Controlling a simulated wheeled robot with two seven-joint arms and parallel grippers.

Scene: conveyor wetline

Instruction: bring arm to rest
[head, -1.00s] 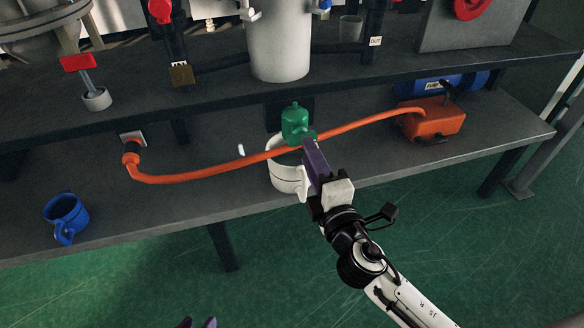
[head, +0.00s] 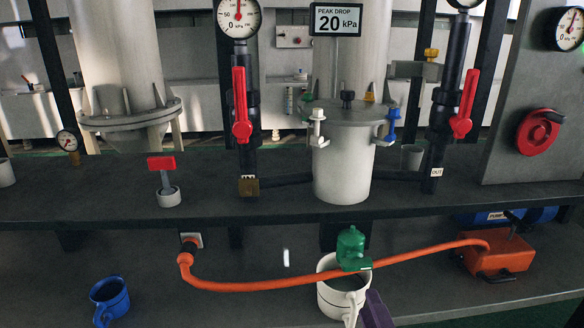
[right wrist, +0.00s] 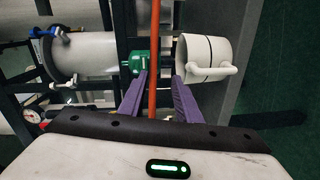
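My right gripper (right wrist: 159,77) is open, its two purple fingers apart and nothing gripped. In the head view only a purple finger of the right gripper (head: 375,310) shows at the bottom edge, just right of the white mug (head: 340,302). The mug stands upright on the lower shelf under a green valve (head: 350,249). In the wrist view the orange hose (right wrist: 154,60) runs through the gap between the fingers; I cannot tell its depth. The green valve (right wrist: 137,62) lies beyond the left finger, the white mug (right wrist: 203,58) beyond the right. My left gripper is out of view.
The upper shelf (head: 100,205) overhangs the work area and carries a grey vessel (head: 345,160) and red-handled valves (head: 241,105). A blue mug (head: 109,298) stands at the lower left. An orange pump part (head: 497,257) sits at the right.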

